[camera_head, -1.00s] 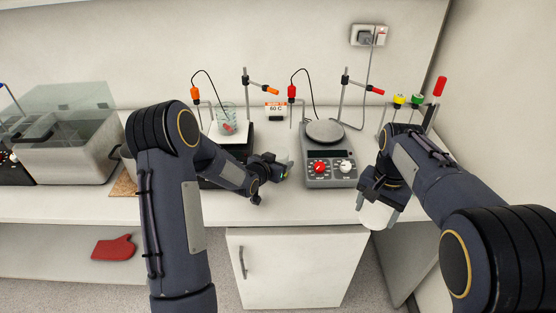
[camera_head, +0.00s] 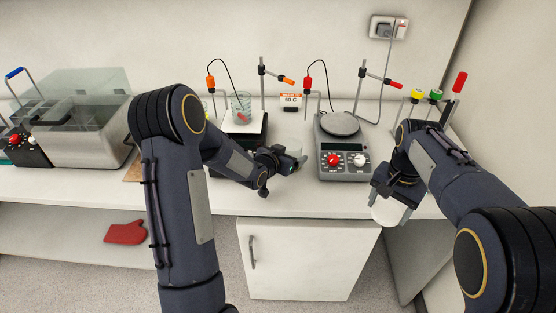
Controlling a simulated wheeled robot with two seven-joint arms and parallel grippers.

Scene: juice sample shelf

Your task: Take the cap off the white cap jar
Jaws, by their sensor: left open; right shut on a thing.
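A rounded white object, which looks like the white cap jar (camera_head: 388,211), hangs below my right gripper (camera_head: 385,195) at the front edge of the bench on the right. My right gripper is shut on it. Which part is the cap and which is the body cannot be made out. My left gripper (camera_head: 297,165) is open over the bench, left of the grey hotplate and apart from the jar. A small pale shape (camera_head: 294,143) shows just behind the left gripper, too hidden to identify.
A grey hotplate (camera_head: 345,166) with red and white knobs stands between my grippers. A beaker (camera_head: 240,107) stands on another plate behind my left arm. A clear-lidded bath (camera_head: 90,140) is at the left. Stands with clamps rise at the back. A red mitt (camera_head: 125,232) lies below.

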